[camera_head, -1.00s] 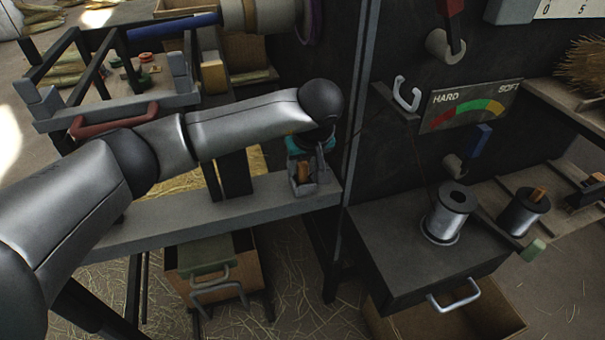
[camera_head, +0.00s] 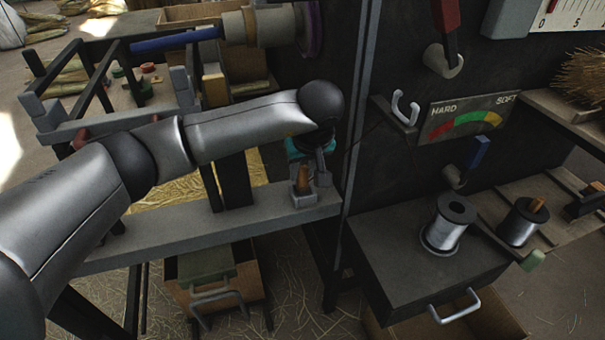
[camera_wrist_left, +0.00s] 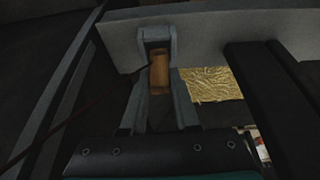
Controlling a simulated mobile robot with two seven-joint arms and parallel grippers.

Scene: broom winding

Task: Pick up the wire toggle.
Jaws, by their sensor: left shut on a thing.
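The wire toggle (camera_head: 304,180) is a small brown wooden piece at a small grey holder (camera_head: 303,199) near the right end of the grey bench (camera_head: 200,222). My left gripper (camera_head: 311,177) reaches in from the left, pointing down, with its fingers at the toggle. In the left wrist view the toggle (camera_wrist_left: 159,72) lies between the two grey fingers, which are shut on it. A thin dark wire (camera_wrist_left: 95,105) runs from near the toggle to the lower left. I cannot tell whether the toggle's lower end is clear of the holder. My right gripper is not in view.
A dark machine panel with a HARD/SOFT gauge (camera_head: 467,118) and a pale hook (camera_head: 405,108) stands right of the gripper. A wire spool (camera_head: 449,224) sits on a dark drawer box. A frame rack (camera_head: 110,125) stands at the left. Straw covers the floor.

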